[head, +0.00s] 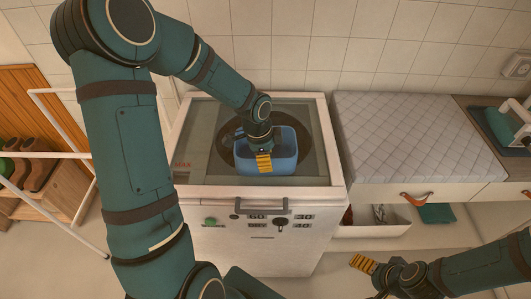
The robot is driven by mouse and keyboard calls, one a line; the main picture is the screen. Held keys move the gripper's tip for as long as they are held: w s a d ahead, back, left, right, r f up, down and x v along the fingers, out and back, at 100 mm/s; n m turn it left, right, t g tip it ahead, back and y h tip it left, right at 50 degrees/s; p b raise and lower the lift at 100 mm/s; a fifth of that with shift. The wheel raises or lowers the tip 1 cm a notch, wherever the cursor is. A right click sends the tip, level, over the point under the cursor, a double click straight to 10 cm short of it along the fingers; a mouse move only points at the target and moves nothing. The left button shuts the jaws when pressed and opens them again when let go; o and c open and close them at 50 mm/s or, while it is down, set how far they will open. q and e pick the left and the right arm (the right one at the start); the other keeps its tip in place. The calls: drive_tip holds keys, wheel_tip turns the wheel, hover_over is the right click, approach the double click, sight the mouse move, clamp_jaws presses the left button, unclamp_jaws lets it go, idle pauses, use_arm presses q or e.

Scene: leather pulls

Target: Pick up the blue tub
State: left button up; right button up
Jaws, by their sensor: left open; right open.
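The blue tub (283,163) sits on top of the white appliance (255,196), over a dark round area in its grey top. My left gripper (264,163) reaches down over the tub from behind. Its yellow-striped finger part shows against the inside and front rim of the tub. The gripper is open, and I cannot tell whether it touches the tub. My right gripper (363,264) is open and empty, low at the bottom right, in front of the cabinets and well away from the tub.
A quilted grey pad (415,135) lies on the counter to the right. Below it an open drawer (370,222) holds several items. A white rack (75,155) and brown boots (38,165) stand at the left. A tiled wall is behind.

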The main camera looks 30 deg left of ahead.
use_arm(q)
drive_tip(key=shift+w+d+f, duration=0.1)
drive_tip(key=shift+f, duration=0.6)
drive_tip(key=shift+w+d+f, duration=0.1)
drive_tip(key=shift+f, duration=0.6)
drive_tip(key=shift+a, duration=0.1)
drive_tip(key=shift+c, duration=0.4)
clamp_jaws()
